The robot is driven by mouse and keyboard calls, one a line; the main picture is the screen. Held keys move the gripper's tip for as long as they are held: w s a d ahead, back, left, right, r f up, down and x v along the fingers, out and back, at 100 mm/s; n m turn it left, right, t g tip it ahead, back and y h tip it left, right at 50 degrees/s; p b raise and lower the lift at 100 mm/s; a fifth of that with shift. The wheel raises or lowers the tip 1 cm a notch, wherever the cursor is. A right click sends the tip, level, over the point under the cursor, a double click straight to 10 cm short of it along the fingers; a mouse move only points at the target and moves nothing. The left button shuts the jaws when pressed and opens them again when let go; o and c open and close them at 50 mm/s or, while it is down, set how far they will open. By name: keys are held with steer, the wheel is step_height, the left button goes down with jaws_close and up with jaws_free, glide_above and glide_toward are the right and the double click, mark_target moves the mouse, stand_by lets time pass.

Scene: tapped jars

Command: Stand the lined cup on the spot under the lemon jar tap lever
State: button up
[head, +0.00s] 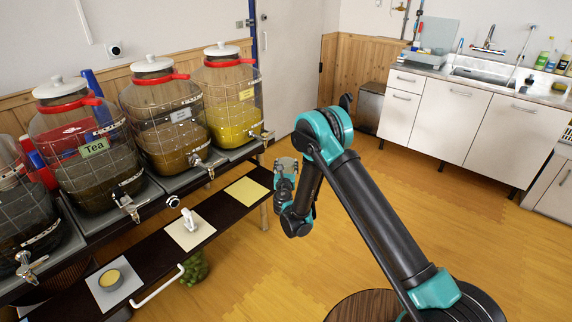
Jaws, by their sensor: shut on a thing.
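The jar with yellow liquid (228,100) stands at the right end of the jar row. Its yellow label is too small to read, and I take it for the lemon jar. Its tap (262,135) sticks out at the lower front. Below it, a bare yellow square (247,191) lies on the dark lower shelf. My gripper (285,175) is in mid-air right of that square, shut on a small greyish cup-like thing (286,163). It looks roughly upright, apart from the shelf. Its lines are too small to make out, and my gripper partly hides it.
The lower shelf also holds a cream square with a white object (188,219) and a grey square with a small yellow-topped cup (111,279). A white rail (158,287) juts from its front edge.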

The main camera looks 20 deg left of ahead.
steer(key=shift+w+a+f, duration=0.2)
steer(key=shift+a+f, duration=0.3)
steer(key=shift+f, duration=0.2)
steer(key=shift+w+a+f, duration=0.2)
steer(key=shift+a+f, duration=0.25)
steer(key=shift+f, duration=0.2)
steer(key=shift+w+a+f, duration=0.2)
steer(key=shift+a+f, duration=0.3)
steer(key=shift+f, duration=0.2)
steer(key=shift+w+a+r, duration=0.1)
steer(key=shift+w+a, duration=0.5)
steer(key=shift+a, duration=0.85)
steer(key=shift+w+a+f, duration=0.1)
steer(key=shift+w+a, duration=0.5)
steer(key=shift+a, duration=0.85)
steer(key=shift+w+a+r, duration=0.1)
steer(key=shift+w+a, duration=0.5)
steer(key=shift+a, duration=0.85)
steer(key=shift+f, duration=0.5)
steer(key=o, duration=1.1)
steer(key=shift+c, duration=0.2)
steer(key=shift+s, duration=0.1)
steer(key=shift+v, duration=3.95)
